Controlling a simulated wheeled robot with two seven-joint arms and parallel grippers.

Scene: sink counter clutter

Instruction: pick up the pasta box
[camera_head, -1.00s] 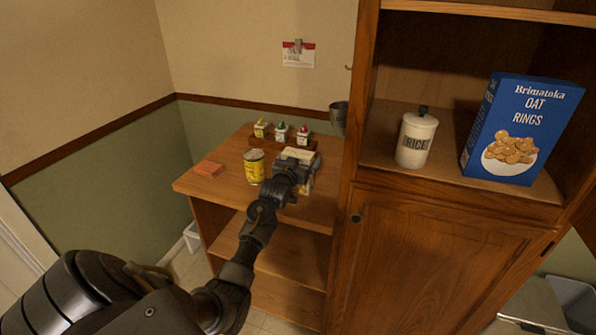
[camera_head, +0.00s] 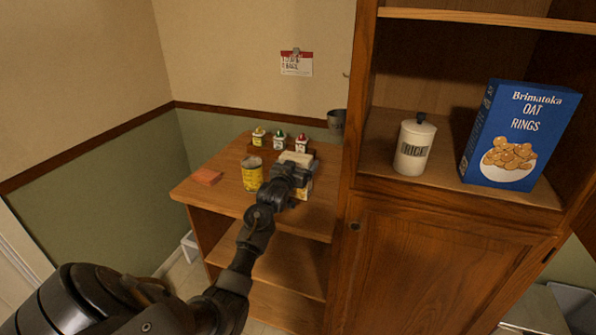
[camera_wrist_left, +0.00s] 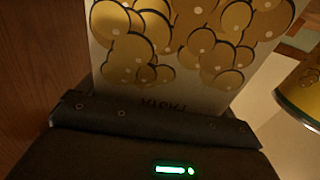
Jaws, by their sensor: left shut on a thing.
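The pasta box (camera_head: 303,190) stands on the small wooden counter, mostly hidden behind my left gripper in the head view. Its pale top shows just beyond the gripper. In the left wrist view the pasta box (camera_wrist_left: 185,55) fills the middle, a white face with yellow-brown pasta shapes and upside-down lettering. My left gripper (camera_head: 291,172) is shut on the box; its dark body also spans the bottom of the wrist view. I cannot tell whether the box's base touches the counter. My right gripper is in neither view.
A yellow can (camera_head: 252,174) stands close left of the box. Several small spice containers (camera_head: 279,141) stand in a rack behind it. An orange-red block (camera_head: 206,177) lies at the counter's left. The tall cabinet (camera_head: 440,265) rises close on the right, holding a rice canister (camera_head: 413,150) and a cereal box (camera_head: 517,135).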

